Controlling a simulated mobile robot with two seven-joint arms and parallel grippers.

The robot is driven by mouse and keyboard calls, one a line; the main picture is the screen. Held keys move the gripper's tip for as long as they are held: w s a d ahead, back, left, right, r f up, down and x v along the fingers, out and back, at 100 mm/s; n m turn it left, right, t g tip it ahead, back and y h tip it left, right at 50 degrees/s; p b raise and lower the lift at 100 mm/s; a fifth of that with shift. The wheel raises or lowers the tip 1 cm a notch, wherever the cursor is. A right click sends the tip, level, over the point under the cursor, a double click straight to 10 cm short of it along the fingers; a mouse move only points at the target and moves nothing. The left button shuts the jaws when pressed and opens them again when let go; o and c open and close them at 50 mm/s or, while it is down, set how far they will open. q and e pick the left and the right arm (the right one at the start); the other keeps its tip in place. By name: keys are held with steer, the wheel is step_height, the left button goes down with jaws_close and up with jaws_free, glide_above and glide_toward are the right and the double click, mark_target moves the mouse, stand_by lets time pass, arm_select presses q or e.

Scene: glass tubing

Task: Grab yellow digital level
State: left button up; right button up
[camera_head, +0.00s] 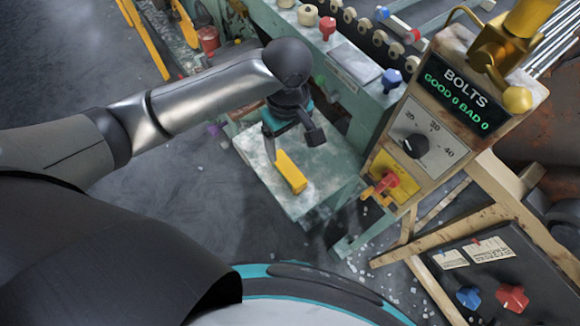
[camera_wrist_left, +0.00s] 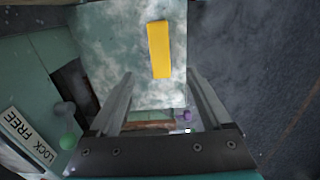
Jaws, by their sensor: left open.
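The yellow digital level (camera_head: 291,172) is a small yellow bar lying on a pale, stained green shelf (camera_head: 318,190) beside the machine. My left gripper (camera_head: 292,146) is over the shelf, close to the level in the head view. In the left wrist view the level (camera_wrist_left: 159,49) lies beyond the fingertips, with nothing between the fingers. The left gripper (camera_wrist_left: 160,78) is open and empty. My right gripper is not in view.
A control box with a BOLTS display (camera_head: 455,95) and a dial stands right of the shelf. The green machine (camera_head: 340,70) with knobs is behind. A dark panel (camera_head: 500,280) is at lower right. Grey floor (camera_head: 215,215) is open left of the shelf.

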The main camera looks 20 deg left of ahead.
mark_target(288, 168)
arm_select(q)
step_height(288, 168, down, 7)
steer(key=shift+s+f+b, duration=0.1)
steer(key=shift+b, duration=1.15)
steer(key=shift+f, duration=0.4)
steer(key=shift+f+b, duration=0.3)
steer(key=shift+b, duration=0.05)
step_height(288, 168, down, 2)
steer(key=shift+f+b, duration=0.25)
steer(key=shift+b, duration=0.45)
step_height(288, 168, down, 2)
steer(key=shift+b, duration=0.45)
steer(key=c, duration=0.7)
jaws_close()
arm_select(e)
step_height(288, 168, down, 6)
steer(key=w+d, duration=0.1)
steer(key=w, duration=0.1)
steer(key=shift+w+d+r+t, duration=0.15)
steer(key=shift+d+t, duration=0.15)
